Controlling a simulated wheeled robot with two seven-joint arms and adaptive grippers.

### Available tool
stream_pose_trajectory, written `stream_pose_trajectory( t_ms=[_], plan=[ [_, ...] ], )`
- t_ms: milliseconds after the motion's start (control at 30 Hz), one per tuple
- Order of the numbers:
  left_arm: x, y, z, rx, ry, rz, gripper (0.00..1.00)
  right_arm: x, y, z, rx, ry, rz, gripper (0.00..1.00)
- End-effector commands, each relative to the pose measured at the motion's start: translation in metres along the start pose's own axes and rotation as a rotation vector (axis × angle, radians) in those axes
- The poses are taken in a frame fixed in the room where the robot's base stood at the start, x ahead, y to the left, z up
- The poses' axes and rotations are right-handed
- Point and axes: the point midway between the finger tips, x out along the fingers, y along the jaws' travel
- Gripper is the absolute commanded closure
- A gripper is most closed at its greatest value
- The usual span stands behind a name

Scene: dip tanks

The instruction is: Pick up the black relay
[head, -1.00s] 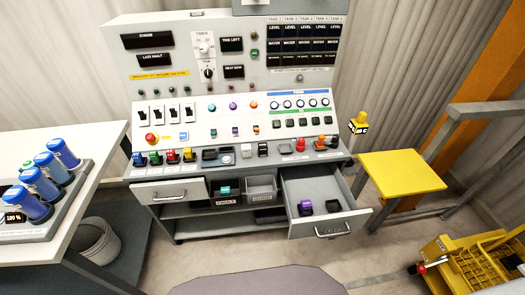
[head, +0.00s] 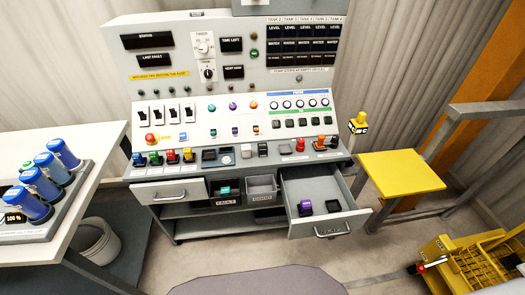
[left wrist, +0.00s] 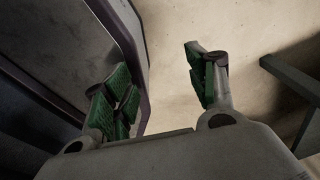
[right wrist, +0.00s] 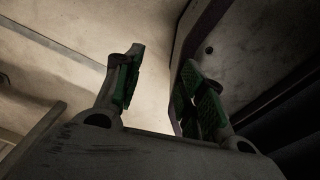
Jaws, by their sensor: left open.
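A dark, near-black relay block (head: 333,206) lies in the open right drawer (head: 312,184) of the console, beside a purple block (head: 305,208). Other small relay-like blocks stand in a row on the console ledge, including a black one (head: 262,149). Neither of my grippers shows in the head view. In the left wrist view my left gripper (left wrist: 163,88) has its green-padded fingers apart with nothing between them. In the right wrist view my right gripper (right wrist: 163,85) is also open and empty. No relay shows in either wrist view.
A left drawer (head: 160,195) and small bins, one with a teal block (head: 224,191), sit under the ledge. A white table with blue cylinders (head: 48,178) is at left. A yellow stool (head: 401,173) and yellow cart (head: 470,268) are at right. Floor shows before the drawers.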

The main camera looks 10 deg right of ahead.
Motion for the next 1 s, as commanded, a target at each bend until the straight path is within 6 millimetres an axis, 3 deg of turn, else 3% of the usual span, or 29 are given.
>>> stream_pose_trajectory(
  t_ms=[1000],
  plan=[
    [-0.105, 0.027, -0.006, -0.007, -0.005, 0.035, 0.43, -0.105, -0.025, -0.008, 0.006, -0.002, -0.033, 0.6]
  ],
)
